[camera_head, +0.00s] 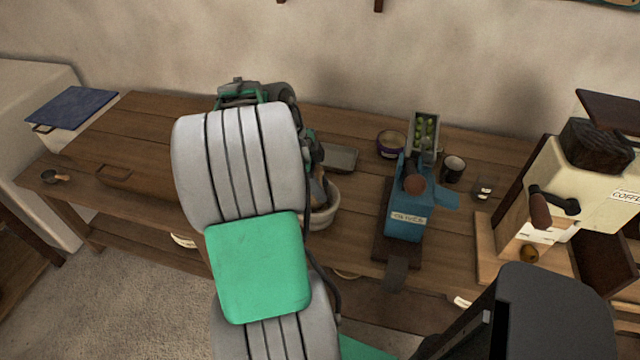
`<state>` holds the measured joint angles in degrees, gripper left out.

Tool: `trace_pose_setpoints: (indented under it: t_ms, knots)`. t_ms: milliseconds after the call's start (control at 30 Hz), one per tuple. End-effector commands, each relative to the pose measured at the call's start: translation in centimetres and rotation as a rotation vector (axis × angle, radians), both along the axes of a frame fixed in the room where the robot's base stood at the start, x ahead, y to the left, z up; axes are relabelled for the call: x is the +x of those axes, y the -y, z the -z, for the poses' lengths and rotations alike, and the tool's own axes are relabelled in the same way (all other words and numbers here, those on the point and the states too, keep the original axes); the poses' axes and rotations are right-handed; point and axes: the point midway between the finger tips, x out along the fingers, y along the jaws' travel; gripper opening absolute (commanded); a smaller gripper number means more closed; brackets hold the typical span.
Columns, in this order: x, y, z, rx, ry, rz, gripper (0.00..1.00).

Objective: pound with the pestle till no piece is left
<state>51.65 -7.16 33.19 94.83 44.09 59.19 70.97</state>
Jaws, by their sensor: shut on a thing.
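A pale mortar (328,212) stands on the wooden table (360,215), partly hidden behind my arm. A brownish pestle (319,190) shows as a short piece at the mortar's mouth, in front of its far wall. My gripper (314,168) is above the mortar, mostly hidden by my arm, and is shut on the pestle. The pestle's lower end and the inside of the mortar are hidden, so I cannot tell what pieces lie in it.
A blue machine (405,220) with a tray of green things (426,128) stands right of the mortar. Near it are a purple-banded bowl (391,143), a dark cup (453,168) and a grey tray (342,158). A cream coffee grinder (570,190) stands far right.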

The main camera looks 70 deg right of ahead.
Motion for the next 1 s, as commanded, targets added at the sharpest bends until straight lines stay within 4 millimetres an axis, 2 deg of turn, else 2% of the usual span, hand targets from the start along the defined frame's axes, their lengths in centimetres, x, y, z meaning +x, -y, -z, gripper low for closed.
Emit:
trace_pose_setpoints:
  t_ms: [133,300,667,1000]
  knots:
    - [0.0,0.0,1.4,0.000,0.000,0.000,0.00]
    - [0.0,0.0,1.0,0.000,0.000,0.000,0.00]
    - [0.0,0.0,-3.4,0.000,0.000,0.000,0.00]
    - [0.0,0.0,-3.2,0.000,0.000,0.000,0.00]
